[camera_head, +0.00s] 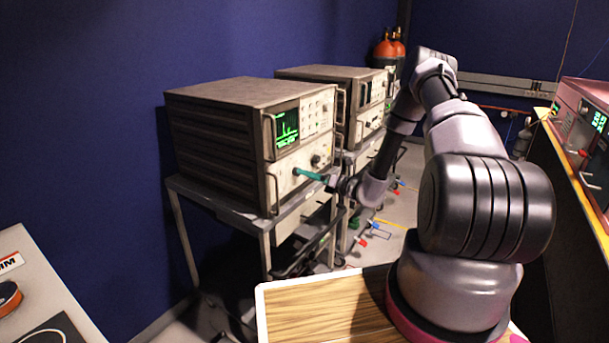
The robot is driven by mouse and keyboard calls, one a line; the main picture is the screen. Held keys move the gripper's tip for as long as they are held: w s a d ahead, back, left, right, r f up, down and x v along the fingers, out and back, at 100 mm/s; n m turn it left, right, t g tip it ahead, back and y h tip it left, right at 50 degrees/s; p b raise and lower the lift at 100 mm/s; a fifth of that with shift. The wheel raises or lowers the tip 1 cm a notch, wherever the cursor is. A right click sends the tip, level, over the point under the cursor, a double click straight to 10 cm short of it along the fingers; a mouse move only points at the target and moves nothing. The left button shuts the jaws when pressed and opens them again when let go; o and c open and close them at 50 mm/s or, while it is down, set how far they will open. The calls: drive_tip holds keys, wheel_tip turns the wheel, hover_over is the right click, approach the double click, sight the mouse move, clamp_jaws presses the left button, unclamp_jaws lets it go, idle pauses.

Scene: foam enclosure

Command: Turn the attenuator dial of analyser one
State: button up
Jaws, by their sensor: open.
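Two grey analysers stand on wheeled carts along the blue wall. The nearer analyser (215,140) has a green lit screen (286,128) showing a trace, and a cream front panel with buttons and knobs. I cannot read a label saying which is analyser one. A dark dial (316,160) shows on its lower panel. My gripper (300,173) has teal fingers and reaches from the right to the lower panel, just below and left of that dial. It is open. The fingertips are at or very near the panel; contact and any knob behind them cannot be told.
The second analyser (350,100) stands behind the first. Metal handles edge the front panels. Pinkish instruments (590,125) sit on a bench at the right. Red cylinders (388,48) stand at the back. Coloured cables lie on the floor. A table (40,265) is at lower left.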

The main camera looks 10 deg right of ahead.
drive_tip(key=v, duration=0.8)
drive_tip(key=shift+s+d, duration=0.2)
drive_tip(key=shift+s, duration=0.05)
drive_tip(key=s+a+r+n+g, duration=0.3)
drive_tip(key=r+n+g, duration=0.15)
drive_tip(key=r, duration=0.25)
drive_tip(key=s+a+r+n+g, duration=0.3)
drive_tip(key=s+r+n, duration=0.1)
drive_tip(key=r+n, duration=0.25)
drive_tip(key=s+a+r+n+g, duration=0.3)
drive_tip(key=r+n+g, duration=0.15)
drive_tip(key=r, duration=0.35)
drive_tip(key=s+d+r+n+t+h, duration=0.3)
drive_tip(key=s+r+n+h, duration=0.2)
drive_tip(key=s+r+n, duration=0.2)
drive_tip(key=s+d+r+n+t+h, duration=0.3)
drive_tip(key=s+r+n+h, duration=0.2)
drive_tip(key=s+r, duration=0.6)
drive_tip(key=s+n, duration=0.2)
drive_tip(key=s, duration=0.1)
drive_tip(key=shift+d+r+n+h, duration=0.35)
drive_tip(key=shift+d+h, duration=0.05)
drive_tip(key=shift+s, duration=0.1)
